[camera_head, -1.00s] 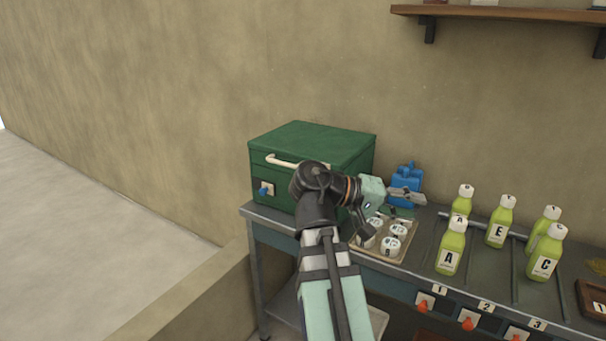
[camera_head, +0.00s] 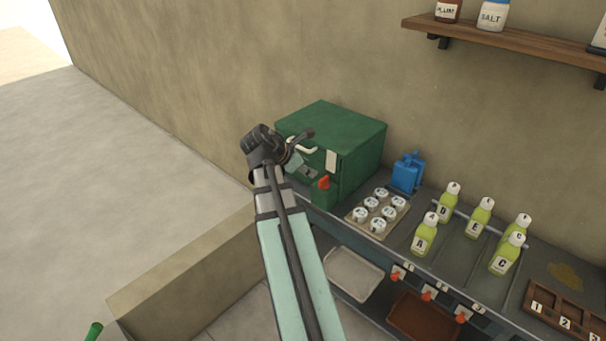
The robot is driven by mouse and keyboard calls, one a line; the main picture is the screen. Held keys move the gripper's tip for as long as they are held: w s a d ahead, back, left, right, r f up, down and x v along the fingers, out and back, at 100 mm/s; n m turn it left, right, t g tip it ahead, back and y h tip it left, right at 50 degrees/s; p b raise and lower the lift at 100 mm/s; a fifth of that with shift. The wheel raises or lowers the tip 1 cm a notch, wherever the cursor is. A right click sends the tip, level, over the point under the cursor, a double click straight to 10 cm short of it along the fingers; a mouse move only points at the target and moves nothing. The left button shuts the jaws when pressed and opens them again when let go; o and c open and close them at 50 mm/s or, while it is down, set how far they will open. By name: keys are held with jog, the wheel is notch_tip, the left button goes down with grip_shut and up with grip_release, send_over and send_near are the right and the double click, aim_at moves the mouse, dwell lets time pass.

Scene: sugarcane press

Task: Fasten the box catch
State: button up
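The green box (camera_head: 350,130) stands at the left end of the bench with its lid down. A pale handle (camera_head: 302,147) shows on its front, partly behind my arm. A small white plate (camera_head: 331,160) and an orange-red lever (camera_head: 323,183) show at the right of the front; I cannot tell which is the catch or whether it is fastened. My gripper (camera_head: 312,154) is open in front of the box, its fingers spread around the handle's height. It looks empty, and I cannot tell whether it touches the box. My arm hides the front's left part.
A tray (camera_head: 352,216) of several white-lidded jars and a blue container (camera_head: 407,171) stand right of the box. Several green bottles (camera_head: 425,234) stand farther right.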

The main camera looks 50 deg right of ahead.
jog(key=w+n, duration=0.2)
jog(key=n+t+p, duration=0.1)
jog(key=n+p, duration=0.2)
send_near(324, 178)
jog(key=x, duration=1)
jog(key=shift+f, duration=0.1)
grip_shut()
